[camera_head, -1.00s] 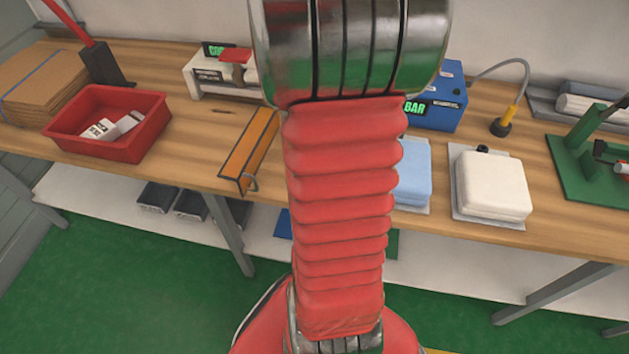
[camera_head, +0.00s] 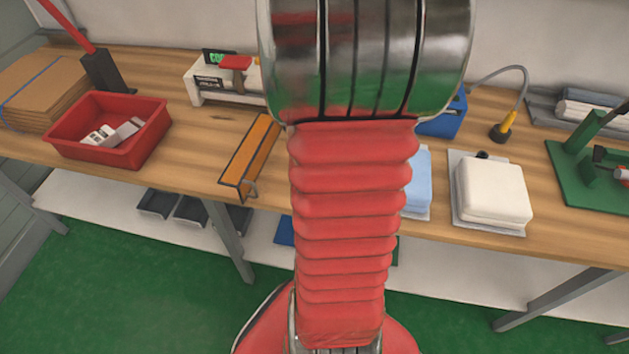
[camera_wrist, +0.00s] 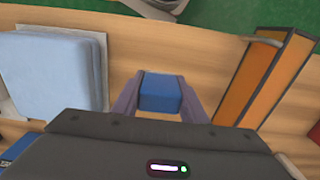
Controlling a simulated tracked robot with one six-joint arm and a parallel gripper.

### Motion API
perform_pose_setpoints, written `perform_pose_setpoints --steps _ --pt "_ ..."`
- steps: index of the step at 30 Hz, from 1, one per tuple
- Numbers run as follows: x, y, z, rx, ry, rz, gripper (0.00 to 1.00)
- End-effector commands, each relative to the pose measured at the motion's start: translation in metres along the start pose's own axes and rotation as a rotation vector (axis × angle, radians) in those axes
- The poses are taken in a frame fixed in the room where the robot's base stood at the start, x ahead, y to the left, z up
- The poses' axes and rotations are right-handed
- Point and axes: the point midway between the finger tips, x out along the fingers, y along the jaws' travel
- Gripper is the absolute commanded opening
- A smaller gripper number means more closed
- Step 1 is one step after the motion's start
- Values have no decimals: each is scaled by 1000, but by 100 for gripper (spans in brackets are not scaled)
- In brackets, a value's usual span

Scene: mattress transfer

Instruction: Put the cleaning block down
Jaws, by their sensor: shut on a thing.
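The cleaning block, a small blue block (camera_wrist: 160,97), sits between the two grey-purple fingers of my gripper (camera_wrist: 160,80) in the wrist view. The gripper is shut on it. Wooden bench top shows behind and around the block; I cannot tell whether the block touches the wood. In the head view my arm hides both the gripper and the block.
In the wrist view, a light blue pad (camera_wrist: 55,70) lies left of the gripper and an orange angled channel (camera_wrist: 275,80) lies right. The head view also shows a red bin (camera_head: 108,150), a white pad (camera_head: 493,190) and a blue box (camera_head: 445,122). Bare wood lies between channel and pad.

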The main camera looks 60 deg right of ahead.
Motion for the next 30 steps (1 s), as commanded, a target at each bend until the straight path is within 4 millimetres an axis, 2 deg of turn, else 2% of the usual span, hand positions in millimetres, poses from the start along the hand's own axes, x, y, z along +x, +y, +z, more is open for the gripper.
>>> perform_pose_setpoints --steps 1,5,17,25,30 --pt "10 0 1 0 -4 1 21" --pt "25 0 0 0 -2 1 21" --pt "30 0 0 0 0 0 21" --pt "60 0 1 0 -3 1 21" --pt "66 0 0 1 0 0 21"
